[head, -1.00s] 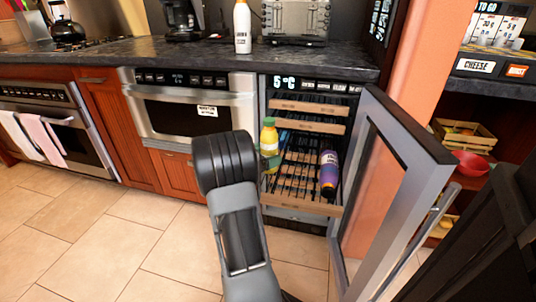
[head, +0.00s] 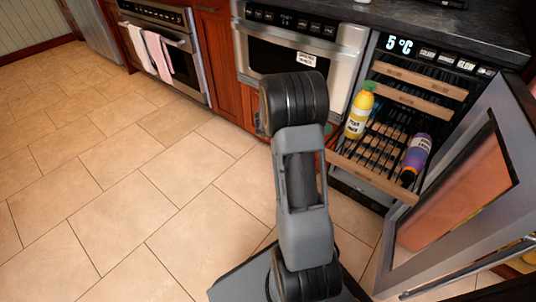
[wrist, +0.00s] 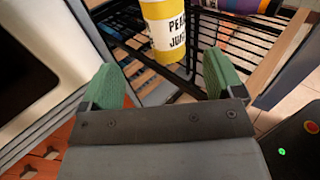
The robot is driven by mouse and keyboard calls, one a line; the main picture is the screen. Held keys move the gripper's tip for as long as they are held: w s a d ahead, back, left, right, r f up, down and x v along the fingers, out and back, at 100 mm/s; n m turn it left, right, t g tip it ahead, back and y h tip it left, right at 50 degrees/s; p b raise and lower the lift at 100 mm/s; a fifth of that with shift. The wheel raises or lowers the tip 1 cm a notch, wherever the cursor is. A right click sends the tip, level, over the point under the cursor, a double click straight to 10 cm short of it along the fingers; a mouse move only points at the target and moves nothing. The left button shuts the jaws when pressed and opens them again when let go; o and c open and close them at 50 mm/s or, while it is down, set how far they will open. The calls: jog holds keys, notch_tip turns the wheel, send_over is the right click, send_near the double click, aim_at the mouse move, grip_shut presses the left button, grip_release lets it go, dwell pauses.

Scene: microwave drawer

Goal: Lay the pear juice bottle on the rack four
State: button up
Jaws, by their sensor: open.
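The pear juice bottle (head: 357,112) is yellow with a green cap and a white label. It rests at the left side of the pulled-out wine rack (head: 370,178), which has a wooden front; I cannot tell which rack is number four. Its cap end is up and it leans in the picture. In the wrist view the bottle (wrist: 167,32) is just past my open gripper (wrist: 162,75), apart from both green fingers. Nothing is between the fingers. In the head view my arm hides most of the gripper.
A purple bottle (head: 415,157) lies on the same rack at the right. Other wooden-fronted racks (head: 425,78) are above. The open cooler door (head: 455,190) stands at the right. A microwave drawer (head: 300,55) is at the left. The tiled floor (head: 130,190) is clear.

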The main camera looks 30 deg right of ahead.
jog(key=w+a+r+n+t+y, duration=0.3)
jog(key=w+a+n+t, duration=0.35)
jog(key=n+t, duration=0.4)
jog(key=w+a+r+n+t+y, duration=0.2)
jog(key=w+a+n+t, duration=0.45)
jog(key=n, duration=0.65)
jog(key=a+n+t+y, duration=0.3)
jog(key=a+n+y, duration=0.5)
jog(key=a+n, duration=0.45)
jog(key=s+a+f+n+g+y, duration=0.35)
jog(key=s+a+n, duration=0.25)
jog(key=n, duration=0.6)
jog(key=s+f+n+g, duration=0.2)
jog(key=s+n+g, duration=0.4)
jog(key=s+n, duration=0.5)
jog(key=shift+s+a, duration=0.45)
jog(key=shift+s, duration=0.75)
jog(key=shift+r+h, duration=0.1)
jog(key=shift+h, duration=0.15)
